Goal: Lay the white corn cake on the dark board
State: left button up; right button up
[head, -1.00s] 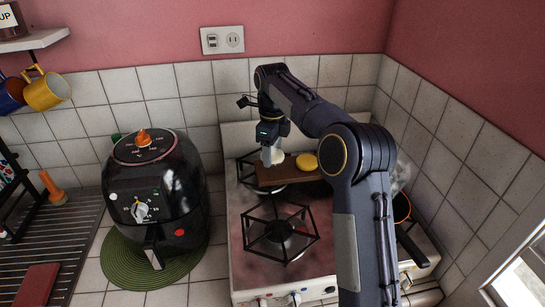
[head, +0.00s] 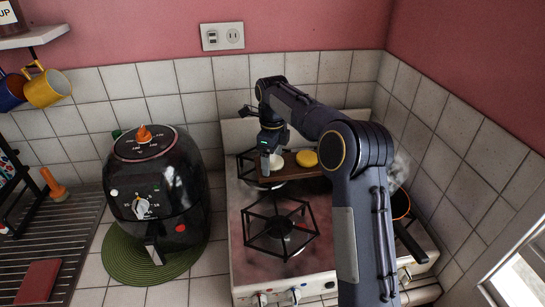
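The white corn cake (head: 278,160) shows at the left part of the dark board (head: 292,170), partly hidden behind my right gripper. It appears to be at board level, but I cannot tell whether it rests flat. A yellow corn cake (head: 306,159) lies on the board to its right. My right gripper (head: 265,170) points down at the board's left end, close beside the white cake. Its fingers are small and seen from one side, so I cannot tell if they are open or touch the cake. My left gripper is out of view.
The board lies across the back of the stove (head: 240,255), with a free black burner grate (head: 282,228) in front. A black air fryer (head: 157,190) stands left on a green mat (head: 120,265). A pan (head: 400,206) steams at the right, partly behind my arm.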

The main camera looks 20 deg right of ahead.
aim_at(272, 160)
notch_tip(272, 160, up, 11)
jog(key=p, duration=0.1)
jog(key=s+d+r+n+t+y, duration=0.1)
jog(key=s+d+r+n, duration=0.1)
jog(key=s+r+n, duration=0.45)
jog(key=s+a+f+n+t+y, duration=0.1)
jog(key=s+a+f+n, duration=0.2)
jog(key=s+n, duration=0.3)
jog(key=s+a+f+n+t+y, duration=0.1)
jog(key=s+f+n, duration=0.5)
jog(key=s, duration=0.8)
jog(key=s+a+f+n+t, duration=0.2)
jog(key=s+a+f+n, duration=0.3)
jog(key=s, duration=0.5)
jog(key=shift+s+a+n+t+y, duration=0.15)
jog(key=shift+s+n+t+y, duration=0.25)
jog(key=shift+n, duration=0.55)
jog(key=shift+f, duration=0.1)
